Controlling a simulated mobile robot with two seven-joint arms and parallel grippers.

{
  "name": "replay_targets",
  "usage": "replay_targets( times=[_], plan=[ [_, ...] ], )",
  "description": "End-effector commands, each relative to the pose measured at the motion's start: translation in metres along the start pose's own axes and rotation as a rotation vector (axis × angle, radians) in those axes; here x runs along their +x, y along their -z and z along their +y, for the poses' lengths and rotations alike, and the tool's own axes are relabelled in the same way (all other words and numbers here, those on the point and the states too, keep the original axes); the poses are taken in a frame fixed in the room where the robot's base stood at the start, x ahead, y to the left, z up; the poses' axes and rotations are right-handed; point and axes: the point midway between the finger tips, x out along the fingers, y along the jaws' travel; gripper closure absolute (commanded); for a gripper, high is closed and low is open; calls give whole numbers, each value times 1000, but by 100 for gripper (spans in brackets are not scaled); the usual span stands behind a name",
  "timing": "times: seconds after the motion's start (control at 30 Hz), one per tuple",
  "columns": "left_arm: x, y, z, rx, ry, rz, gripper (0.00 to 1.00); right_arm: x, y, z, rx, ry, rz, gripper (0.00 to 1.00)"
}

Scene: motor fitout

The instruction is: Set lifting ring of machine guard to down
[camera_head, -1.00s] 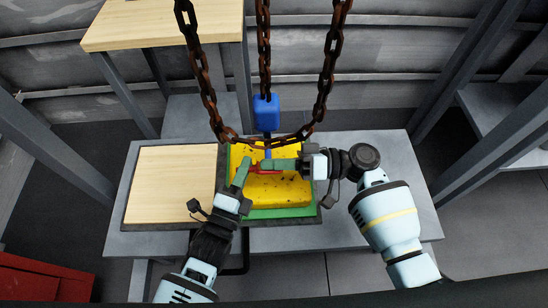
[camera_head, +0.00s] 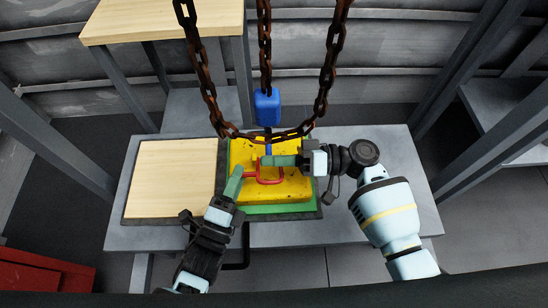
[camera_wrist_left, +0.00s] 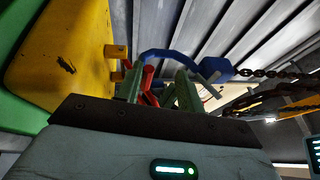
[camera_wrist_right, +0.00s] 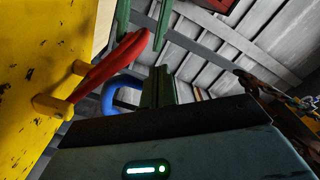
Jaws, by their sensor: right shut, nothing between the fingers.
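The yellow machine guard (camera_head: 292,190) sits on a green base on the table. Its red lifting ring (camera_head: 270,182) is on top, a U-shaped bar that leans at an angle off the yellow face in the right wrist view (camera_wrist_right: 112,62). My left gripper (camera_head: 238,175) is open, just left of the ring; its parted fingers show in the left wrist view (camera_wrist_left: 160,92) with red behind them. My right gripper (camera_head: 268,160) is shut and empty, just behind the ring, and its fingers lie together in the right wrist view (camera_wrist_right: 160,88). Contact with the ring cannot be told.
A blue hook block (camera_head: 267,105) hangs on a rusty chain (camera_head: 264,45) behind the guard. A chain loop (camera_head: 327,85) hangs low across the guard's back edge. A bare wooden board (camera_head: 170,180) lies left of the guard.

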Motion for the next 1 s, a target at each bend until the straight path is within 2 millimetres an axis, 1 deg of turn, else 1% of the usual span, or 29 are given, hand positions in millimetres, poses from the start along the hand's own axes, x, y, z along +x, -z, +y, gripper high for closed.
replay_targets(
  times=[0.03, 0.1, 0.23, 0.33, 0.5, 0.77, 0.87, 0.97, 1.0],
  plan=[
    [-13, 0, 0, -2, 0, 0, 67, 0, 0, 0, 0, 0, 0, 100],
    [-27, 1, -1, -2, 1, 1, 67, 0, 0, 0, -1, 0, 0, 100],
    [-49, 0, -1, -1, 1, 1, 67, 0, 0, 0, -1, 0, 0, 100],
    [-62, 0, -1, -1, 3, 0, 67, 0, 0, 0, -1, 0, 0, 100],
    [-73, 0, -1, -2, 4, 0, 67, 0, 0, 0, 0, 0, 0, 100],
    [-77, -1, 0, -23, -10, -6, 67, 0, 0, 0, 0, 0, 0, 100],
    [-87, -6, 6, -106, -59, -30, 67, 0, 0, 0, 0, 0, 0, 100],
    [-106, -14, 17, -270, -146, -81, 67, 0, 0, 0, 0, 0, 0, 100],
    [-116, -17, 22, -354, -189, -109, 67, 0, 0, 0, 0, 0, 0, 100]
  ],
)
